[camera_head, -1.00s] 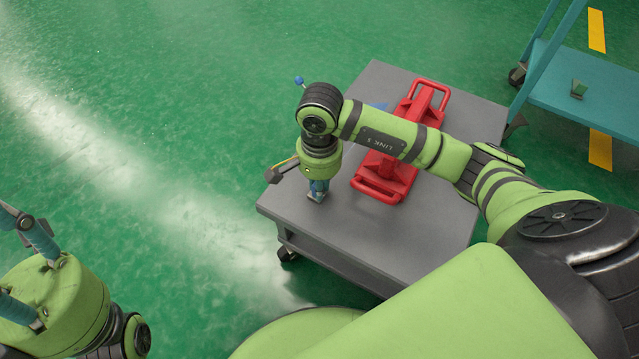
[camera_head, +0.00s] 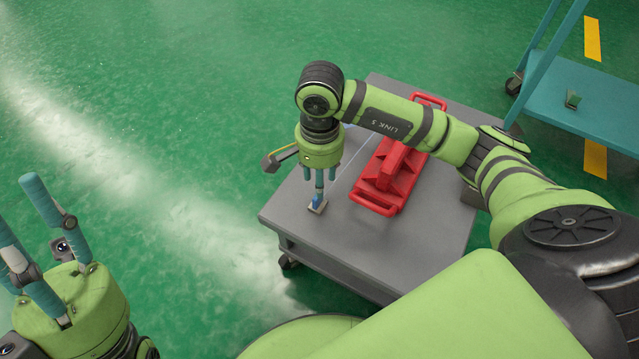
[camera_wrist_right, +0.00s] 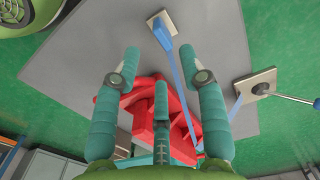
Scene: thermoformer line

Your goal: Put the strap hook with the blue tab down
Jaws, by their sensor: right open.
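The strap hook with the blue tab (camera_head: 317,207) lies on the grey cart top near its left edge. It shows as a small tan plate with a blue tab in the right wrist view (camera_wrist_right: 165,28), just beyond my fingertips. My right gripper (camera_head: 321,184) is open and empty above it, pointing down; its teal fingers stand apart in the wrist view (camera_wrist_right: 160,65). A blue strap (camera_wrist_right: 180,75) runs from the tab towards a second tan plate with a dark knob (camera_wrist_right: 258,86). My left gripper (camera_head: 20,205) is open and empty at the left, over the floor.
A red handled frame (camera_head: 385,177) lies on the grey cart (camera_head: 415,225), right of my right gripper and partly behind my arm. A teal cart (camera_head: 590,105) with a small green item stands at the upper right. The green floor on the left is clear.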

